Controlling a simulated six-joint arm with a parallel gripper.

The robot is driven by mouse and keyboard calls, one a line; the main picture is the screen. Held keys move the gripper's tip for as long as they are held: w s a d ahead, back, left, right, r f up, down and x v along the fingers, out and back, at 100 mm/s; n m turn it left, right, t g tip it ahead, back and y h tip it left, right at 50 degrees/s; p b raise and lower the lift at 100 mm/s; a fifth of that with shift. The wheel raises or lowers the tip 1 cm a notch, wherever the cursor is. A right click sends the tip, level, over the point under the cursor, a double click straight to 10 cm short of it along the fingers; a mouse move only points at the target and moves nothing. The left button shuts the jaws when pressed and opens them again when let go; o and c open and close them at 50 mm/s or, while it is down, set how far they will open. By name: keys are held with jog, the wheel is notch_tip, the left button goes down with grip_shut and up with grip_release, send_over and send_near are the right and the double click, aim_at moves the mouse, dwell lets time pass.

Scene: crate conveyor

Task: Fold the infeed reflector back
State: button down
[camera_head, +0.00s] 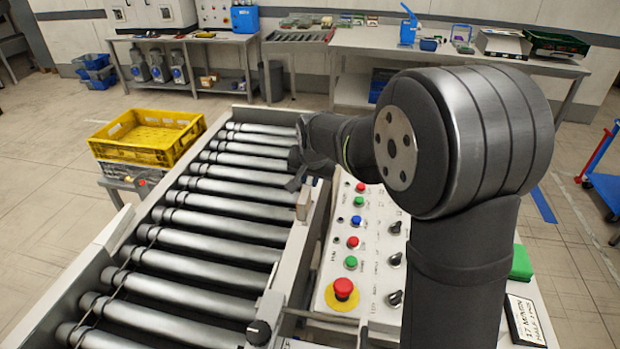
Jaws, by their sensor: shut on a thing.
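My gripper (296,180) is at the right side rail of the roller conveyor (215,205), reaching in from my arm at the right. Its dark fingers point down and are shut on a small part at the rail, which I take to be the infeed reflector. A small tan upright block (303,204) shows just below the fingertips on the inner side of the rail; it may be part of that reflector. The fingers and wrist hide most of the held part, so its angle cannot be read.
A control panel (345,260) with coloured buttons and a red emergency stop (343,289) lies right of the rail, close under my arm. A yellow crate (147,137) stands left of the conveyor. A black knob (258,332) is at the near rail. The rollers are empty.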

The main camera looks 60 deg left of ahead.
jog(key=shift+w+d, duration=0.1)
jog(key=shift+w+d+g+y, duration=0.45)
jog(key=shift+g+y, duration=0.25)
jog(key=shift+y, duration=0.1)
jog(key=shift+w+d+f+m+g+y, duration=0.35)
jog(key=shift+w+d+g+y, duration=0.15)
jog(key=shift+g+y, duration=0.35)
jog(key=shift+w+d+f+m+g+y, duration=0.4)
jog(key=shift+w+d+g+y, duration=0.25)
jog(key=shift+y, duration=0.45)
jog(key=shift+w+d+f+m+g+y, duration=0.4)
jog(key=shift+g+y, duration=0.4)
jog(key=shift+y, duration=0.15)
jog(key=c, duration=1.4)
grip_release()
